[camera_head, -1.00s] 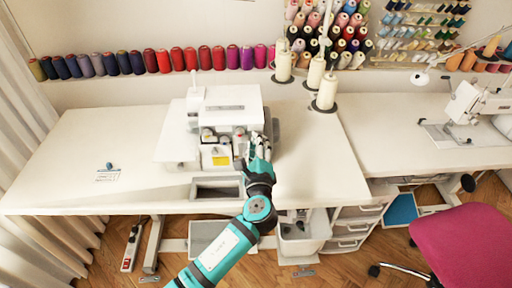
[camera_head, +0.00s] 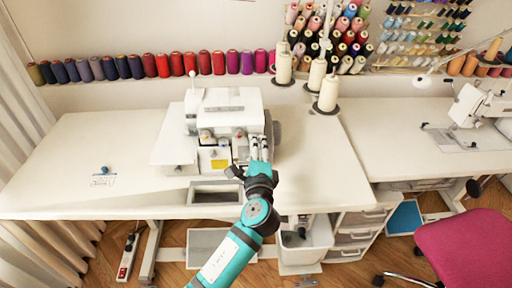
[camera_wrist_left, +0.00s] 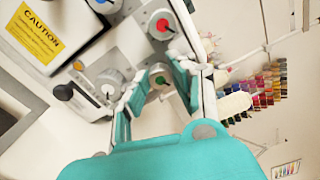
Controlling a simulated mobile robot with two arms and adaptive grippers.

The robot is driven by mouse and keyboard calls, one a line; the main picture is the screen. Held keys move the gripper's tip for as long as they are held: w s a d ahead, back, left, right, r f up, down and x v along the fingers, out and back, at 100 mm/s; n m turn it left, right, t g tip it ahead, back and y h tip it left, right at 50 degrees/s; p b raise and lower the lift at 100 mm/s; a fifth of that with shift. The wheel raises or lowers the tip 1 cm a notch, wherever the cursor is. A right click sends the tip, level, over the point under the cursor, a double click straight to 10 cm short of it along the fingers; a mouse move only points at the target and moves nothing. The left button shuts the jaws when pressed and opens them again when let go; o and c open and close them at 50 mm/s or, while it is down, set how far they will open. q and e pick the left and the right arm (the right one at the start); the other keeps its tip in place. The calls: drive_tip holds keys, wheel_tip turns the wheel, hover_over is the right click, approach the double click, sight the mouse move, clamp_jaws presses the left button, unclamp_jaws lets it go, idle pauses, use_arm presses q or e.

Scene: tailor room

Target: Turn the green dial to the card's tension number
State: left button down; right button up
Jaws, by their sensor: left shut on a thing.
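The green dial (camera_wrist_left: 160,80), a pale knob with a green centre, sits on the front of the white sewing machine (camera_head: 228,108). It shows between my left gripper's fingertips (camera_wrist_left: 160,76) in the left wrist view. The left gripper is shut on it. In the head view the left gripper (camera_head: 259,148) is at the machine's front right and covers the dial. A small white card (camera_head: 103,181) lies on the table at the left; its print is too small to read. The dial's number is not legible. My right gripper is not in view.
A yellow caution label (camera_wrist_left: 38,34) is on the machine. Cream thread cones (camera_head: 328,93) stand behind at the right. The white table (camera_head: 85,145) is mostly clear at the left.

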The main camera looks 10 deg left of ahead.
use_arm(q)
drive_tip(key=c, duration=1.1)
unclamp_jaws()
drive_tip(key=v, duration=1.2)
